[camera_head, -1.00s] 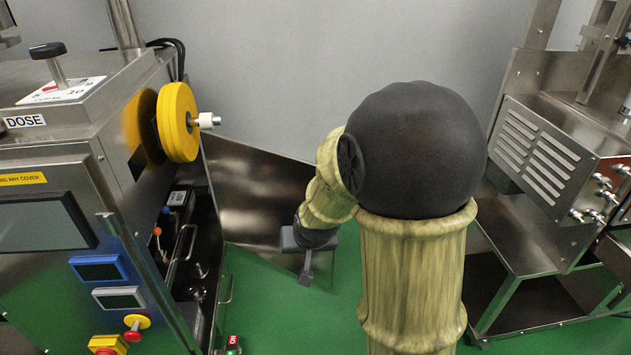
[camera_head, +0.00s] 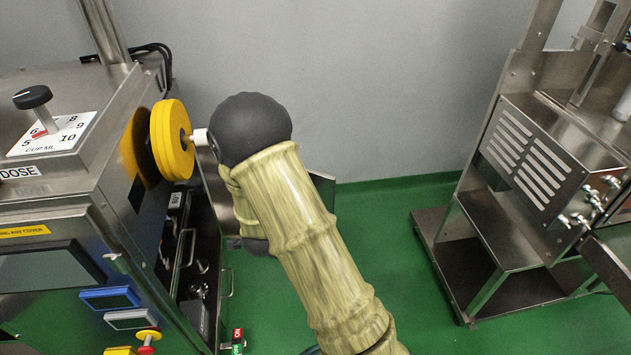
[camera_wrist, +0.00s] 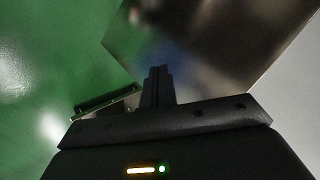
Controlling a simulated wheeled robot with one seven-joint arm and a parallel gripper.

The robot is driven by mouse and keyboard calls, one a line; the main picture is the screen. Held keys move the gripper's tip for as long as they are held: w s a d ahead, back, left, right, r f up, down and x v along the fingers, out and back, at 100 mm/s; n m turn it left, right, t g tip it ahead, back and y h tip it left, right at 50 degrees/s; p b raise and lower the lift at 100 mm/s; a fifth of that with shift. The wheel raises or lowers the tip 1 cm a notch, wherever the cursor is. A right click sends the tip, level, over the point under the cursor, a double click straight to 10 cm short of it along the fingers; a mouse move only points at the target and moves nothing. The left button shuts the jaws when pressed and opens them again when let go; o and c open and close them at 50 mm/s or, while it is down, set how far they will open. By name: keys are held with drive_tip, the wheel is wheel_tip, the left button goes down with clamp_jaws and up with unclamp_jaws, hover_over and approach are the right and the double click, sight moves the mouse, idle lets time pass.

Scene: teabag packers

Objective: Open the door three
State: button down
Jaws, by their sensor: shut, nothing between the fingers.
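A brown-grey metal door panel (camera_head: 325,190) stands swung out from the side of the left machine (camera_head: 60,205), largely hidden behind my arm in the head view. The machine's dark side compartment (camera_head: 190,270) is exposed. I cannot read a number on the door. In the wrist view, the door's metal surface (camera_wrist: 215,45) fills the upper middle and right. My gripper (camera_wrist: 158,72) is shut and empty, its fingertips overlapping the panel in the picture; I cannot tell whether they touch it. In the head view the fingers are hidden behind my arm.
A yellow wheel (camera_head: 172,140) with a white knob sticks out close to my arm's dark joint. A slim metal handle (camera_head: 227,295) stands low by the compartment. Another steel machine (camera_head: 540,150) stands at the right. Green floor (camera_head: 390,270) is clear between the machines.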

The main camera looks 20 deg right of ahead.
drive_tip(key=s+d+r+m+t+h+p, duration=0.3)
drive_tip(key=d+m+t+h+p, duration=0.1)
drive_tip(key=m+h+p, duration=0.6)
drive_tip(key=shift+s+d+m+p, duration=0.3)
drive_tip(key=shift+m+p, duration=0.2)
drive_tip(key=shift+m, duration=0.1)
drive_tip(key=shift+f, duration=0.1)
drive_tip(key=p+x, duration=0.1)
drive_tip(key=x, duration=1.3)
drive_tip(key=shift+w, duration=0.1)
